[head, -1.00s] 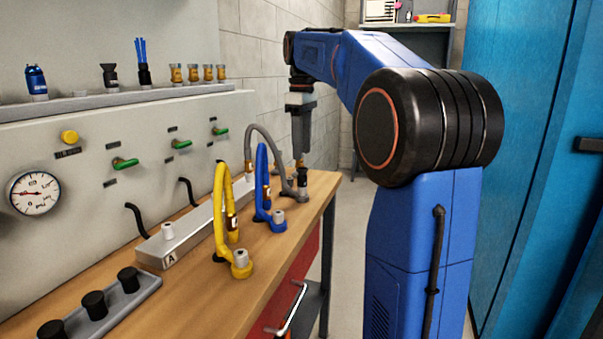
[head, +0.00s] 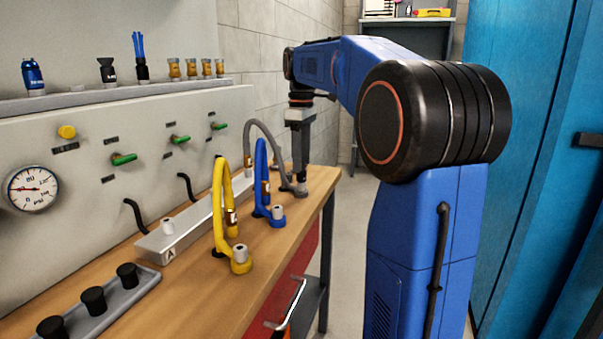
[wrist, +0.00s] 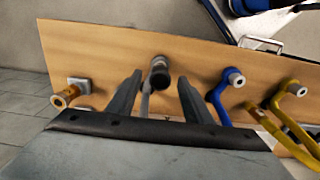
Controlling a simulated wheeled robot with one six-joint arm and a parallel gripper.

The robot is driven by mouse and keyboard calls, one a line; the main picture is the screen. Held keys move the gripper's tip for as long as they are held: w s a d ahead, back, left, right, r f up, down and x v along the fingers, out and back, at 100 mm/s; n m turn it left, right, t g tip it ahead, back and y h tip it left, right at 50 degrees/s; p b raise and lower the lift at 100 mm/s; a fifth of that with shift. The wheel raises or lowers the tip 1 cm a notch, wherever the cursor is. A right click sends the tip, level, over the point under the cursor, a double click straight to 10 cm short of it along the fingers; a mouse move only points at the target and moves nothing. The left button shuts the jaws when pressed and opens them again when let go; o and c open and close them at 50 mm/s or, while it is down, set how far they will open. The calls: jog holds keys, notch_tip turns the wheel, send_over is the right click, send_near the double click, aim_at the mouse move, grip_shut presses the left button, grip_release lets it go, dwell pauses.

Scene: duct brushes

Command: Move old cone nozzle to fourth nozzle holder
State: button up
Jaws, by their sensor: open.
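A dark nozzle, apparently the old cone nozzle (wrist: 159,76), stands at the far end of the bench by the grey hose (head: 262,130). My gripper (wrist: 160,79) is open, with one finger on each side of the nozzle in the wrist view; I cannot tell whether either touches it. In the head view my gripper (head: 300,184) points down at the bench and mostly hides the nozzle. Small holders stand on the back ledge (head: 140,93); one pale holder (head: 78,87) is empty. I cannot tell for sure which is the fourth.
A blue hose (head: 261,175) and a yellow hose (head: 218,200) stand nearby on the bench. A grey tray (head: 150,284) with black caps is at the front left. The ledge also bears a blue nozzle (head: 33,76), a black cone (head: 107,72), a blue-bristled brush (head: 141,58) and several brass fittings.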

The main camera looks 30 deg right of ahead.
jog(key=shift+f, duration=1.85)
jog(key=shift+c, duration=0.3)
grip_shut()
jog(key=shift+r, duration=2.85)
jog(key=shift+r, duration=0.15)
